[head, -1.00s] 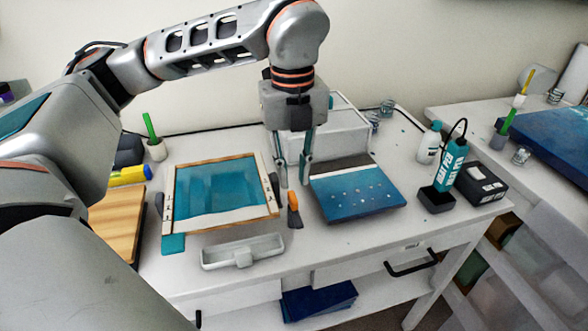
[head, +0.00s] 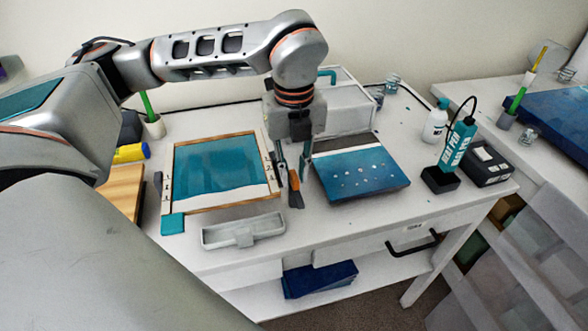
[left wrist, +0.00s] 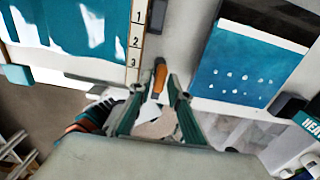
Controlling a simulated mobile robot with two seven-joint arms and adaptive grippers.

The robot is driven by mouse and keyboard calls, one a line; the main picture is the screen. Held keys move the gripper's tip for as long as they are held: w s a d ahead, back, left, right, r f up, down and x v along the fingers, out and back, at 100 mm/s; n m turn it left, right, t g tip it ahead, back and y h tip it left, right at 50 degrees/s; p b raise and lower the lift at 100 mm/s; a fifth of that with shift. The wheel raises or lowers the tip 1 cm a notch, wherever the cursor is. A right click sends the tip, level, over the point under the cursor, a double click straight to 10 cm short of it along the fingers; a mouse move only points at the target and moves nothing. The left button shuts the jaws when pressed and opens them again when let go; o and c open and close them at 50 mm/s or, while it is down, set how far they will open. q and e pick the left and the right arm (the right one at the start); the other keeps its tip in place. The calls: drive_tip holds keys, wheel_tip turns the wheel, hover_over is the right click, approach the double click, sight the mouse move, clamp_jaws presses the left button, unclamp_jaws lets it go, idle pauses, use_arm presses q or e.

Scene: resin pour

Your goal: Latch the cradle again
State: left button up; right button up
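A wood-edged frame (head: 175,148) holds a blue-teal panel with a white band along its front. A strip marked 1, 2, 3 (left wrist: 135,45) runs along its right side, with a dark lever-like part (left wrist: 158,14) beside it. An orange-handled piece (head: 294,183) with a flat grey end lies right of the frame; I cannot tell whether it is the latch. My left gripper (head: 294,178) is low over it, pointing down. In the left wrist view its open fingers (left wrist: 158,88) are on either side of the orange handle (left wrist: 160,75). I see no firm contact. My right gripper is out of view.
A blue dotted board (head: 360,180) lies close to the right of the gripper. A pale tray (head: 243,231) is in front. The table's front middle is clear.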

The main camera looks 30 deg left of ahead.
use_arm(q)
clamp_jaws()
